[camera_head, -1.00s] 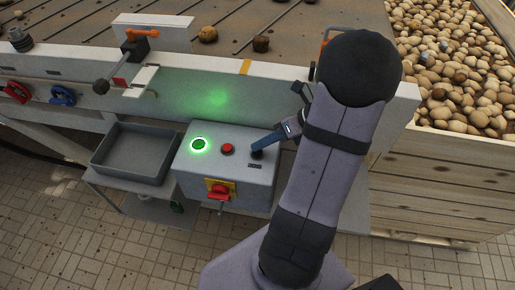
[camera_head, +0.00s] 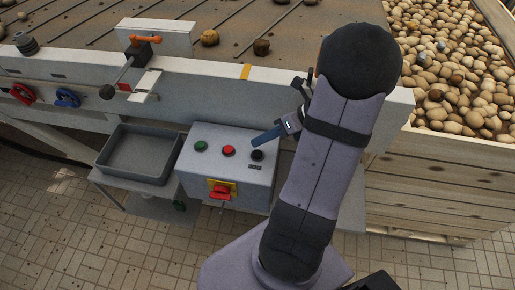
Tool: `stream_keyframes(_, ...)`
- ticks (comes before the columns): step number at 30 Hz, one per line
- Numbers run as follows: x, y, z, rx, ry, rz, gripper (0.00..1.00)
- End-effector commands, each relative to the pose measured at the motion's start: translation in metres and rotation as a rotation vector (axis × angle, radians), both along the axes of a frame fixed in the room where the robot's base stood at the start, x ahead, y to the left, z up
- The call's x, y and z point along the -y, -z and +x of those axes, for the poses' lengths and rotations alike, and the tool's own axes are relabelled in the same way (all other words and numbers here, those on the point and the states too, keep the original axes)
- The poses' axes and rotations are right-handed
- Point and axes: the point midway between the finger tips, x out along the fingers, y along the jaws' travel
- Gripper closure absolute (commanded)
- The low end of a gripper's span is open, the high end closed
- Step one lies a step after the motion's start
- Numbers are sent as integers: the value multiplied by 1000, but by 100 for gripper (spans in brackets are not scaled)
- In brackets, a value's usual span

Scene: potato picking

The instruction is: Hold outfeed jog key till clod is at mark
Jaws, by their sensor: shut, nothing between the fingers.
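The outfeed jog key is probably the black button (camera_head: 257,155) at the right of the grey control box, with a small label below it. My gripper (camera_head: 254,143) is shut and empty, its blue fingertips just above and behind the black button, seemingly apart from it. The clod is probably the dark brown lump (camera_head: 261,47) on the belt (camera_head: 165,15). A yellow mark (camera_head: 245,71) is on the white rail, nearer to me. The lump lies just beyond the rail, roughly in line with the mark along the belt's slats. The green button (camera_head: 200,146) is unlit.
The box also has a red button (camera_head: 228,150) and a red switch on a yellow plate (camera_head: 221,190). A grey empty tray (camera_head: 140,153) stands left of it. A paler potato (camera_head: 210,38) lies on the belt. A wooden crate (camera_head: 430,180) full of potatoes is at right.

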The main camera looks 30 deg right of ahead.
Motion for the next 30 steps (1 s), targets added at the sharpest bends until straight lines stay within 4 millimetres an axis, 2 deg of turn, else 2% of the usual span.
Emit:
stream_keyframes(1, 0, -9, 0, -1, 1, 0, 100)
stream_keyframes(9, 0, -25, 0, -1, 1, 0, 100)
stream_keyframes(30, 0, -24, 0, 0, 0, 0, 100)
